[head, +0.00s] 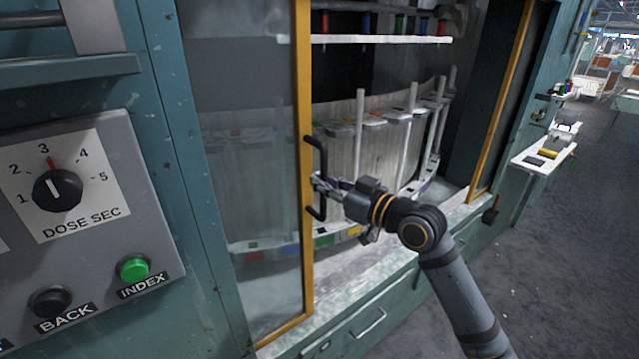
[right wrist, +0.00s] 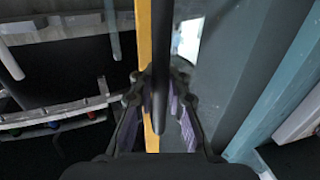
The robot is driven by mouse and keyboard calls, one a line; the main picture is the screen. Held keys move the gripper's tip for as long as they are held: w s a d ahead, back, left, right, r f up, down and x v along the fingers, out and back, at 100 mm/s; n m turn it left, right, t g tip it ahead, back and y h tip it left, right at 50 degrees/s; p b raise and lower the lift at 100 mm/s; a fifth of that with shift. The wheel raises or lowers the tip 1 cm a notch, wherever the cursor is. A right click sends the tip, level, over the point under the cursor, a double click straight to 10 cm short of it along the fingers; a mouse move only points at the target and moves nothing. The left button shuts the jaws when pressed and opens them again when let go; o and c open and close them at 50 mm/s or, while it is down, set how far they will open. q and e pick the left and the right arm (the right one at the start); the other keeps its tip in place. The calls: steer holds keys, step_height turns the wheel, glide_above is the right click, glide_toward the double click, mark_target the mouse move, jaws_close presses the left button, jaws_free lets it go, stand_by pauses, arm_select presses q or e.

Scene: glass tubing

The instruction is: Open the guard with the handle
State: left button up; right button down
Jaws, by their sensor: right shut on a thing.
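The guard (head: 245,150) is a clear pane with a yellow upright edge, and it stands across the left part of the cabinet opening. The right part of the opening is uncovered. A black bar handle (head: 323,155) is on the yellow edge. My right gripper (head: 318,184) is shut on the handle near its middle. In the right wrist view the handle (right wrist: 160,60) runs between the fingers of my right gripper (right wrist: 161,88), with the yellow edge (right wrist: 145,40) behind it. My left gripper is not in view.
Inside the cabinet a curved rack (head: 375,118) with white rods stands behind the opening, below a white shelf (head: 380,39). A control panel (head: 120,140) with a dial and buttons is at the left. A drawer front (head: 360,330) is below. Open floor (head: 570,260) lies to the right.

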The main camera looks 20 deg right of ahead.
mark_target(323, 148)
steer(key=shift+s+a+f, duration=0.1)
steer(key=shift+a+f, duration=0.05)
steer(key=shift+a, duration=0.1)
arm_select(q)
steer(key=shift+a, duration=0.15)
arm_select(e)
steer(key=c, duration=1.6)
jaws_free()
steer(key=shift+c, duration=0.2)
steer(key=o, duration=0.3)
steer(key=shift+s+d, duration=0.25)
steer(key=shift+d, duration=0.05)
steer(key=shift+w+a+r, duration=0.15)
steer(key=shift+r, duration=0.15)
step_height(323, 148, up, 10)
steer(key=shift+f, duration=0.15)
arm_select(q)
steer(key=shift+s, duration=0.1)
